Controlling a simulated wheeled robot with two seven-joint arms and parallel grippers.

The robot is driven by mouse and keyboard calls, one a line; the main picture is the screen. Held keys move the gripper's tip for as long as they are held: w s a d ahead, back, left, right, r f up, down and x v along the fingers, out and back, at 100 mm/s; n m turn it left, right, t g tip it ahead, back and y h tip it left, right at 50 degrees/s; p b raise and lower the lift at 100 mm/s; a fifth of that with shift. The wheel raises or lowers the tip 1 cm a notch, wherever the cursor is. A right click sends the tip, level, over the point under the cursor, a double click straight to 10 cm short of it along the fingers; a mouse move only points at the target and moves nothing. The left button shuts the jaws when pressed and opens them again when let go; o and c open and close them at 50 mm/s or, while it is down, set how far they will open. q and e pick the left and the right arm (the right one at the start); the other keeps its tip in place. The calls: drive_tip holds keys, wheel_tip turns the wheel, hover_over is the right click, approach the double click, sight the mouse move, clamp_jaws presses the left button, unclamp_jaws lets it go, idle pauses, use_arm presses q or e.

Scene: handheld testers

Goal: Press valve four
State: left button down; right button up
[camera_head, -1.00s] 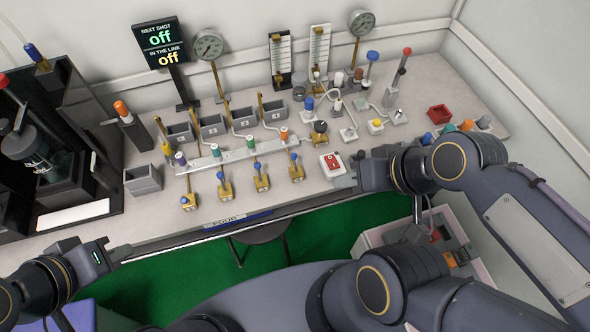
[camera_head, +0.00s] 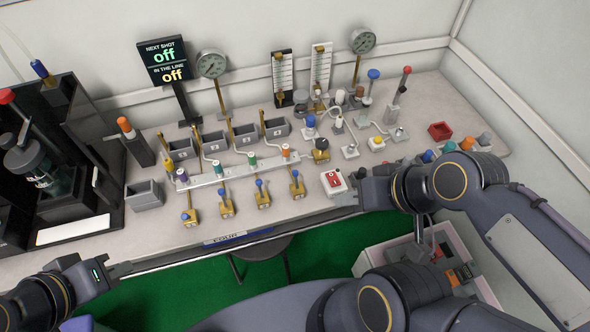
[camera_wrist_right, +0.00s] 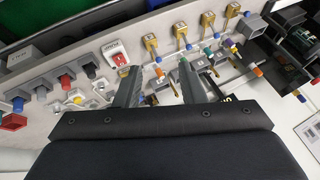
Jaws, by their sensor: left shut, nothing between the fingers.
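A row of brass valves with blue knobs stands at the front of the bench: far left (camera_head: 190,216), second (camera_head: 226,207), third (camera_head: 262,193) and far right (camera_head: 297,184). I cannot read numbers on them. Behind them a pale manifold bar (camera_head: 212,178) carries purple, green, teal and orange caps. My left gripper (camera_head: 122,268) is shut and empty, low and left of the valves. My right gripper (camera_head: 350,198) is right of the valve row, beside the red switch box (camera_head: 333,183). In the right wrist view its fingers (camera_wrist_right: 168,88) are apart, with nothing between them.
Grey bins (camera_head: 275,127) stand behind the manifold. A display (camera_head: 164,62) reads off twice. Gauges (camera_head: 212,64) and flow tubes (camera_head: 283,77) stand at the back. Coloured knobs and a red tray (camera_head: 440,131) are at the right. A black machine (camera_head: 60,175) fills the left.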

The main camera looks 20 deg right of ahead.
drive_tip(key=shift+w+r, duration=0.1)
drive_tip(key=shift+w, duration=0.05)
drive_tip(key=c, duration=0.4)
drive_tip(key=shift+w+d+r, duration=0.1)
drive_tip(key=shift+w+r, duration=0.1)
drive_tip(key=shift+w, duration=0.1)
drive_tip(key=shift+c, duration=1.1)
drive_tip(key=shift+n+g, duration=0.8)
drive_tip(key=shift+g, duration=0.1)
drive_tip(key=w, duration=0.2)
drive_tip(key=w+r, duration=0.1)
drive_tip(key=w, duration=0.2)
drive_tip(key=shift+w+d+r, duration=0.3)
drive_tip(key=shift+w, duration=0.1)
clamp_jaws()
drive_tip(key=w+a+f+n+g+h, duration=0.1)
drive_tip(key=w+a+f+n+g, duration=0.1)
drive_tip(key=w, duration=0.7)
drive_tip(key=w+a+f+n+g+h+p, duration=0.1)
drive_tip(key=w+a+f+n+g, duration=0.1)
drive_tip(key=w+a+f, duration=0.2)
drive_tip(key=w+f, duration=0.3)
drive_tip(key=w, duration=0.3)
drive_tip(key=shift+w+a+f+n, duration=0.15)
drive_tip(key=shift+a+f+n, duration=0.1)
drive_tip(key=shift+n, duration=0.15)
